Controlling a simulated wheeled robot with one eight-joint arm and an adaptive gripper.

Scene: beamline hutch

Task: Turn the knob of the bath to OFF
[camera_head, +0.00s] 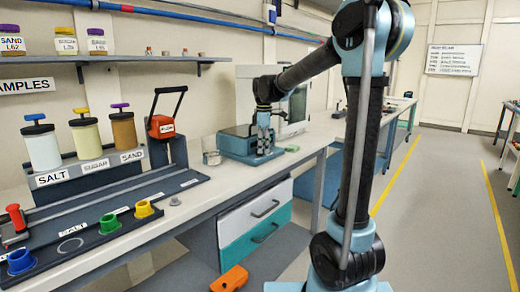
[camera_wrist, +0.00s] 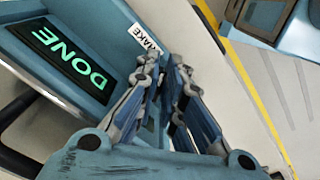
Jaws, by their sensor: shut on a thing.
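The bath appears to be the blue box with a dark top (camera_head: 236,136) on the bench, at the middle of the head view. In the wrist view its blue casing (camera_wrist: 110,22) carries a dark display (camera_wrist: 68,54) with green letters reading DONE. My gripper (camera_head: 263,150) reaches down to the front right of the box. In the wrist view my gripper (camera_wrist: 166,72) has its fingers close together beside a small white label (camera_wrist: 144,38). It is shut on what seems to be the knob, which the fingers hide. The knob's pointer and markings cannot be read.
A white cabinet-like instrument (camera_head: 296,108) stands behind the box. A glass beaker (camera_head: 211,157) and a small green item (camera_head: 292,149) are near it. Jars and a rack (camera_head: 100,215) fill the bench's left. An orange item (camera_head: 230,279) lies below. The floor at right is clear.

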